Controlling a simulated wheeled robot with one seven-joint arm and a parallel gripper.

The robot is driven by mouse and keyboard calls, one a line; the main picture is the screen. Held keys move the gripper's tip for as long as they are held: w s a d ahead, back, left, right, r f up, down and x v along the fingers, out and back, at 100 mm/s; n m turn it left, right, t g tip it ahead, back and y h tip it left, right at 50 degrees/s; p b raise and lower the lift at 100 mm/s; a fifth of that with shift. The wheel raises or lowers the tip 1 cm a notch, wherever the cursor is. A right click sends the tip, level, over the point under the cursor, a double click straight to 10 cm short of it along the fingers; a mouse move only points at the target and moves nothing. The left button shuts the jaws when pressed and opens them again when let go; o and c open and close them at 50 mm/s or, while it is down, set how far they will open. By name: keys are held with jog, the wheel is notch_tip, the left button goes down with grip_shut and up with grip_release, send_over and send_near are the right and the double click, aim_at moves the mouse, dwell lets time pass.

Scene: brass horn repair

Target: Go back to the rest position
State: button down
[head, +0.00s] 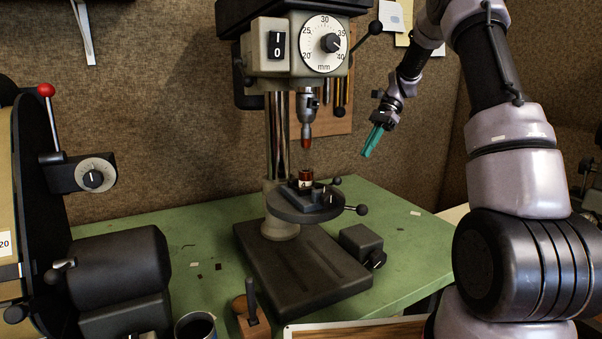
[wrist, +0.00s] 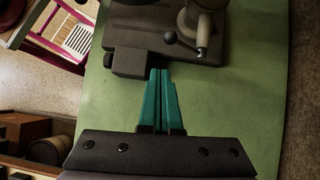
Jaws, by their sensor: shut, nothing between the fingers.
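My gripper (head: 371,143) has teal fingers and hangs in the air to the right of the drill press. Its fingers are closed together with nothing between them. In the wrist view the gripper (wrist: 161,100) points over the green bench, toward the dark base of the press. The drill press (head: 300,200) stands on the bench. Its round table (head: 290,208) carries a small vise with a copper-coloured piece (head: 305,178) in it, below the chuck (head: 306,110). My gripper touches none of these.
A black belt machine (head: 110,275) with a dial and a red-knobbed lever stands at left. A dark cup (head: 195,326) and a wooden block with a handle (head: 250,315) sit at the bench's front. The green bench (head: 400,220) is mostly clear right of the press.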

jog(key=s+a+r+n+t+h, duration=0.25)
jog(key=s+r+n+t, duration=0.25)
jog(key=s+r, duration=0.9)
jog(key=s+d+n+t+h, duration=0.1)
jog(key=s+n+t, duration=0.2)
jog(key=s, duration=1.2)
jog(key=t, duration=0.2)
jog(key=shift+s+d+r+n+t+h, duration=0.15)
jog(key=shift+s+n+t+h, duration=0.15)
jog(key=shift+s+h, duration=0.1)
